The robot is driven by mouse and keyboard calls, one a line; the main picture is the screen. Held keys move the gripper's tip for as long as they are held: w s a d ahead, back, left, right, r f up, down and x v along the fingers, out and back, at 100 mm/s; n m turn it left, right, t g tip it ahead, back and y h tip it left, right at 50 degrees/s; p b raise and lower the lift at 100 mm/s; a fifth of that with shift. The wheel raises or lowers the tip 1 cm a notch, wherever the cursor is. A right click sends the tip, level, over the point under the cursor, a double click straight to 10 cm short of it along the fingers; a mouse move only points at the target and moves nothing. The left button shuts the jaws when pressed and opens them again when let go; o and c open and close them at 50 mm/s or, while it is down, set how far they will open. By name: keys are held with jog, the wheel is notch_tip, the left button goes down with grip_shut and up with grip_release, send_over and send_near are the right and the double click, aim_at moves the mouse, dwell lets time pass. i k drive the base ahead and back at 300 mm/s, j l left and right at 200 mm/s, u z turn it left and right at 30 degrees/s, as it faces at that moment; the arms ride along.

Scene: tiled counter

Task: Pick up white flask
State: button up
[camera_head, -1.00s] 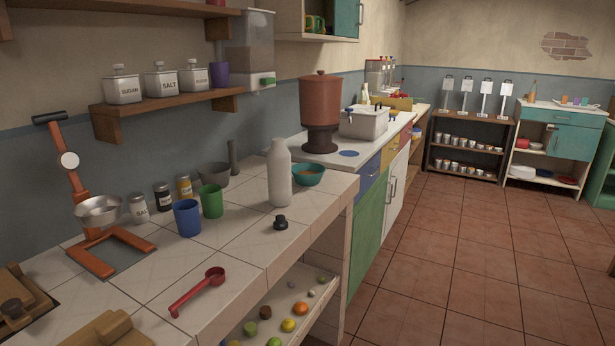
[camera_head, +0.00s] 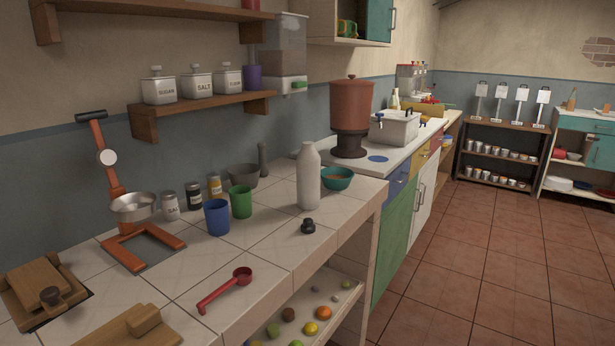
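A white flask (camera_head: 308,178), shaped like a bottle with a narrow neck, stands upright on the tiled counter (camera_head: 262,262), near its right end. A teal bowl (camera_head: 338,180) is just behind it to the right. A small black stopper-like thing (camera_head: 308,226) lies in front of it near the counter's edge. My gripper is not in view.
A blue cup (camera_head: 216,217) and a green cup (camera_head: 240,202) stand left of the flask, with a grey mortar (camera_head: 243,176) behind. A red scoop (camera_head: 225,289) lies at the front edge. An orange stand with a metal bowl (camera_head: 133,207) is farther left. Open floor lies right.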

aim_at(309, 160)
jog(key=i+l+u, duration=0.1)
jog(key=l, duration=0.25)
jog(key=i+l, duration=0.15)
jog(key=l, duration=0.25)
jog(key=i+l+u, duration=0.15)
jog(key=l, duration=0.6)
jog(key=i+u, duration=0.2)
jog(key=u, duration=0.3)
jog(key=i+l+u, duration=0.15)
jog(key=u, duration=0.3)
jog(key=i+l, duration=0.1)
jog(key=i, duration=0.05)
